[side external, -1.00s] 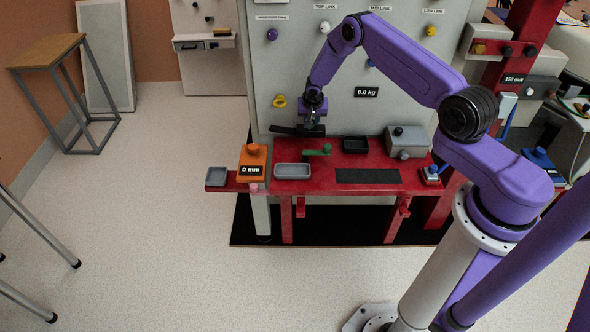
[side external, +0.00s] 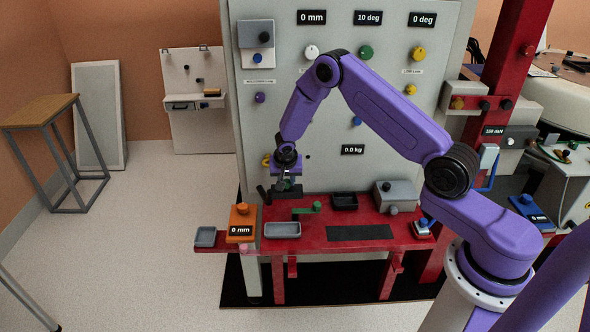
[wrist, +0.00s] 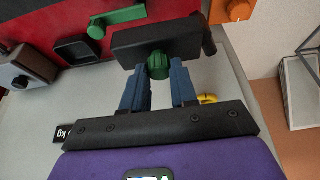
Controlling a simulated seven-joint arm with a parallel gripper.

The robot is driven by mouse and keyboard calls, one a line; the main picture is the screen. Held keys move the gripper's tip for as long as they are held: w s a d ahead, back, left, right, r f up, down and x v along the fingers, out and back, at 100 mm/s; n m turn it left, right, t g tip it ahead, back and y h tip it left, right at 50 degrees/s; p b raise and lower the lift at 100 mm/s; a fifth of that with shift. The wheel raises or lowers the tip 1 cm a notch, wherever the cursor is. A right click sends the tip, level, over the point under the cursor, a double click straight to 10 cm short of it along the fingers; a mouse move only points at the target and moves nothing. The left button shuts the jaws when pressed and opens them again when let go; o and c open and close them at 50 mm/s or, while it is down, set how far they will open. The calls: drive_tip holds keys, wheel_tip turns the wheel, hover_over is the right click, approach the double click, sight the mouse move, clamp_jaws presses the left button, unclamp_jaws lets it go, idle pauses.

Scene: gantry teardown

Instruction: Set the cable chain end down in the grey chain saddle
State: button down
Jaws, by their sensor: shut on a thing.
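My gripper (wrist: 160,88) is shut on the green knob (wrist: 158,64) of a dark block, which I take to be the cable chain end (wrist: 165,40). A short black stub sticks out at one end of the block. In the side view, my gripper (side external: 287,186) holds the chain end (side external: 263,194) above the back left of the red bench. Two grey trays stand there, one in front of the green handle (side external: 283,230) and a smaller one at the far left (side external: 205,237). I cannot tell which is the chain saddle. Neither shows clearly in the wrist view.
An orange block (side external: 242,224) marked 0 mm stands between the grey trays. The green handle (side external: 308,209), a black tray (side external: 344,201) and a grey box (side external: 397,195) line the back of the red bench (side external: 310,241). The grey panel (side external: 340,110) rises behind.

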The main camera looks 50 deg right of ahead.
drive_tip(key=s+a, duration=0.3)
drive_tip(key=a, duration=0.2)
wheel_tip(320, 180, down, 9)
drive_tip(key=shift+w, duration=0.3)
drive_tip(key=shift+f, duration=0.1)
idle(0.6)
drive_tip(key=shift+f, duration=1)
drive_tip(key=shift+f, duration=0.35)
drive_tip(key=c, duration=0.8)
unclamp_jaws()
drive_tip(key=v, duration=1.7)
drive_tip(key=shift+s+r, duration=0.15)
drive_tip(key=shift+s, duration=0.1)
